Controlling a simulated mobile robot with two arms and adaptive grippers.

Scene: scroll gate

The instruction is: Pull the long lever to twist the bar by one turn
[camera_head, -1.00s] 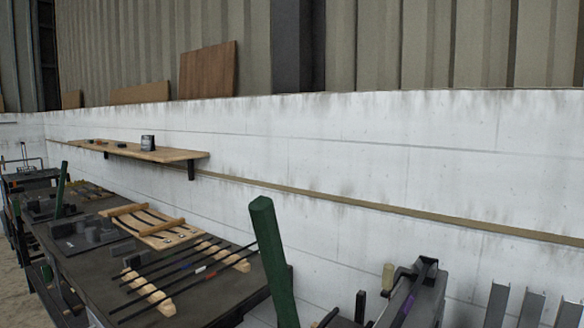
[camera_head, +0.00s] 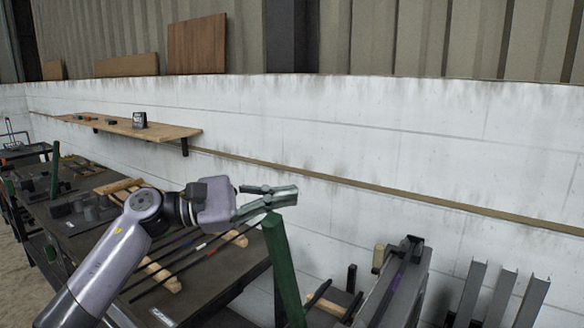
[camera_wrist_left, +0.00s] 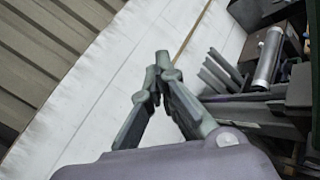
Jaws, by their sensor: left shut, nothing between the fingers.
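The long lever (camera_head: 283,268) is a thick green bar that rises from the lower edge of the head view and leans a little to the left. My left gripper (camera_head: 290,196) has its closed fingers at the lever's top end, in front of or just above it; I cannot tell whether they touch. In the left wrist view the same gripper (camera_wrist_left: 160,68) has its fingertips together with nothing between them. The bar that the lever twists cannot be made out. My right gripper is not in view.
A dark workbench (camera_head: 215,285) with thin rods on wooden supports lies left of the lever. A grey machine (camera_head: 395,285) and upright metal profiles (camera_head: 495,290) stand to the right. A white wall (camera_head: 330,130) with a wooden shelf (camera_head: 130,126) closes the back.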

